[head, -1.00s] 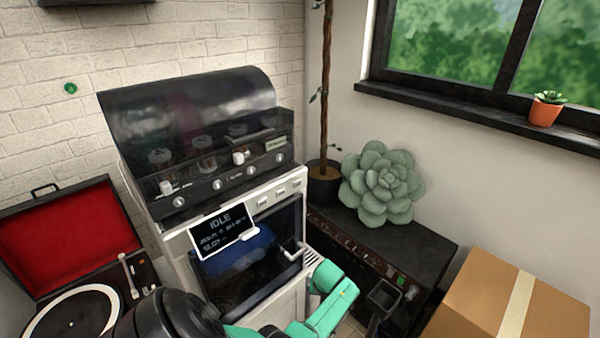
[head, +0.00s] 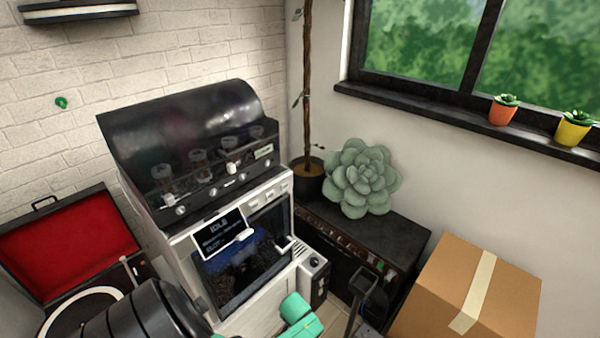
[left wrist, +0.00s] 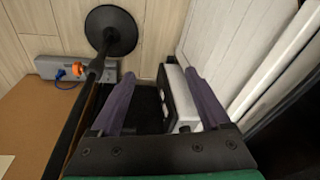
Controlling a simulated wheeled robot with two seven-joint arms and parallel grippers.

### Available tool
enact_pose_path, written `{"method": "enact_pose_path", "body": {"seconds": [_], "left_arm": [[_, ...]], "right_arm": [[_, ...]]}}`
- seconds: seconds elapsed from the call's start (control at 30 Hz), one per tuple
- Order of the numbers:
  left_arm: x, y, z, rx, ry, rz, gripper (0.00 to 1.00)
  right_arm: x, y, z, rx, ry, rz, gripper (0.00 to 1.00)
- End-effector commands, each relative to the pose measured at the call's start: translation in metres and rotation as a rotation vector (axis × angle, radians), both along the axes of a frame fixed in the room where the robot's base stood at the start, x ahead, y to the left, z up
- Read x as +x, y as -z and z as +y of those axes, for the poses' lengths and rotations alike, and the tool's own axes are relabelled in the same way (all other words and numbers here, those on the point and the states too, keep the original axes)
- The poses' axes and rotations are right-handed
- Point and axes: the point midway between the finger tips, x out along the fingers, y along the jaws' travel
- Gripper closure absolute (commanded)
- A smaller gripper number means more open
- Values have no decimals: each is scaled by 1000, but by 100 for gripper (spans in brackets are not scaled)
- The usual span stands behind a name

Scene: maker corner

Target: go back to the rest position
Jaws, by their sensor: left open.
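My left gripper (left wrist: 158,108) shows in the left wrist view with its two purple-grey fingers spread apart. Nothing is held between them. Beyond the fingers are a dark surface and a white box-like unit with a dark knob (left wrist: 184,112). In the head view my left arm comes in at the bottom, black and green, and its gripper is not clearly visible there. My right gripper shows in neither view.
A machine with an "IDLE" screen (head: 222,232) stands in the middle. An open red-lined record player (head: 68,243) is at left. A cardboard box (head: 430,285) is at lower right. A large succulent (head: 361,178) sits on a black cabinet (head: 405,238).

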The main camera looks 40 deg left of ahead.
Motion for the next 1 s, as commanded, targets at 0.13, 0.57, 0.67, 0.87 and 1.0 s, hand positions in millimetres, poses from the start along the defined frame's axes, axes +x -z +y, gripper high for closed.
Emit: {"method": "enact_pose_path", "body": {"seconds": [0.13,0.57,0.67,0.87,1.0], "left_arm": [[0,0,0,0,-1,0,20],[-104,56,-29,-35,237,54,20],[-162,75,-43,-59,355,73,20],[-233,88,-61,-96,488,85,20],[-239,89,-62,-100,504,83,20]], "right_arm": [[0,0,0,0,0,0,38],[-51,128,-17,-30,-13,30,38],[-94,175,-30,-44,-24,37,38],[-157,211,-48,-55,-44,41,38],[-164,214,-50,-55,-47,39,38]]}}
